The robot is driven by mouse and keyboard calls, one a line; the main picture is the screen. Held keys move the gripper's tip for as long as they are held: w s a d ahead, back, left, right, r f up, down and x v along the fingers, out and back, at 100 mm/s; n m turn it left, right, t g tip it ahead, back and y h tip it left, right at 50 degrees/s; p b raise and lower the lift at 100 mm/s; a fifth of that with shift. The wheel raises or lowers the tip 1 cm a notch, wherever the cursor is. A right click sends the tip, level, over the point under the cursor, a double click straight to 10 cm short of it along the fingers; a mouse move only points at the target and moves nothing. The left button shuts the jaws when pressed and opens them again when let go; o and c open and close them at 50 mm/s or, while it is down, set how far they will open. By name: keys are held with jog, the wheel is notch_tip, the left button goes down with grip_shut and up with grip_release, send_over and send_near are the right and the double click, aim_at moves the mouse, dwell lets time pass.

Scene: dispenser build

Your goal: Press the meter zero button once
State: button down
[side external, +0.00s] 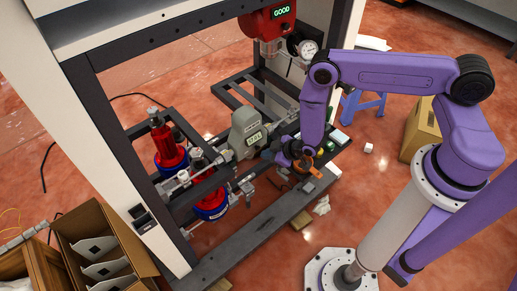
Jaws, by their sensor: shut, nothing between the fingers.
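The meter (247,127) is a grey-green housing with a small lit display, mounted on the pipework in the middle of the frame. Its display shows digits too small to read surely. A separate zero button cannot be made out at this size. My gripper (270,153) is at the end of the purple arm, just right of and below the meter, with its dark fingers toward it. The fingers are shut with nothing held. Whether they touch the meter cannot be told.
A red unit (266,20) reading "GOOD" hangs above, with a round gauge (308,48) below. Red and blue pump units (168,150) stand left of the meter. A dark frame and pipes surround the area. An orange part (311,166) lies close beside my wrist. A divided cardboard box (100,250) stands lower left.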

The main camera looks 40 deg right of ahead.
jog(key=shift+w, duration=0.1)
jog(key=shift+w, duration=0.3)
jog(key=shift+w, duration=0.5)
dwell(0.8)
jog(key=shift+s, duration=0.9)
jog(key=shift+s, duration=0.1)
jog(key=shift+s, duration=2.45)
